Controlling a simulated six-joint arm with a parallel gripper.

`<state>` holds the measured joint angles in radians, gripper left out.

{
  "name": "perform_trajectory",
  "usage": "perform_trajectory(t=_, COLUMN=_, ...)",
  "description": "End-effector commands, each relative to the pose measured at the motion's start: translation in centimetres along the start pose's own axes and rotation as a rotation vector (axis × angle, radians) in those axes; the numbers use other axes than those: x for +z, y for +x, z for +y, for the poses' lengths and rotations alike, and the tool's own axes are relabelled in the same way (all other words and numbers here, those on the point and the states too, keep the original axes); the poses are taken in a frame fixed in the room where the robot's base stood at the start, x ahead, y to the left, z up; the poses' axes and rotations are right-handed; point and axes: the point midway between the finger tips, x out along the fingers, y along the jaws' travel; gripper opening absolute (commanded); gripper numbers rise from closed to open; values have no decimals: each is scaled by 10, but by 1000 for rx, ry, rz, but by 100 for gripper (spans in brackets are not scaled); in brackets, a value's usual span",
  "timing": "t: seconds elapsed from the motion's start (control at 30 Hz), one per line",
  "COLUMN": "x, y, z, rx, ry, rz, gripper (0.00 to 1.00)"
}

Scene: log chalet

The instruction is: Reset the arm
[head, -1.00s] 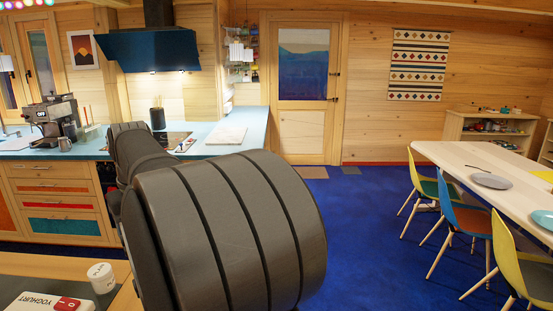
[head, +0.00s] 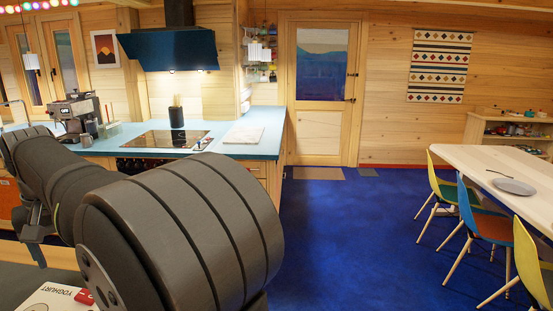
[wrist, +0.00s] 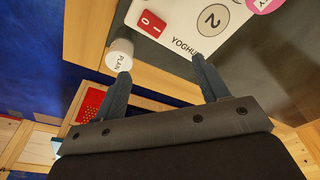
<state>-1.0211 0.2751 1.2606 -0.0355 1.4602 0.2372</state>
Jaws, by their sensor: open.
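My gripper (wrist: 161,72) is open in the wrist view, with two blue-grey fingers apart and nothing between them. It points toward a white card marked YOGHURT (wrist: 190,22) and a white round tub marked PLAN (wrist: 120,55). A red block (wrist: 150,22) lies on the card. The left finger's tip overlaps the view of the tub; I cannot tell whether they touch. In the head view my dark arm fills the lower left, and the card (head: 52,299) and red block (head: 84,296) show at the bottom edge. The tub is hidden there.
A blue kitchen counter (head: 262,120) with a hob (head: 165,139) and coffee machine (head: 78,112) lies behind my arm. Blue floor (head: 350,240) is clear between.

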Motion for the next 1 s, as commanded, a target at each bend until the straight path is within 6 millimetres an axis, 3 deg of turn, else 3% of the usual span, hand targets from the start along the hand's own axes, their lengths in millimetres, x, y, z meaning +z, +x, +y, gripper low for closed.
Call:
perform_trajectory(t=0.3, x=-5, y=36, z=-55, rx=0, ry=-5, rz=-2, gripper=67)
perform_trajectory(t=0.57, x=-9, y=59, z=-92, rx=1, ry=-3, rz=-2, gripper=67)
perform_trajectory(t=0.8, x=-7, y=76, z=-95, rx=0, ry=1, rz=-1, gripper=67)
perform_trajectory(t=1.0, x=-7, y=78, z=-95, rx=0, ry=0, rz=0, gripper=67)
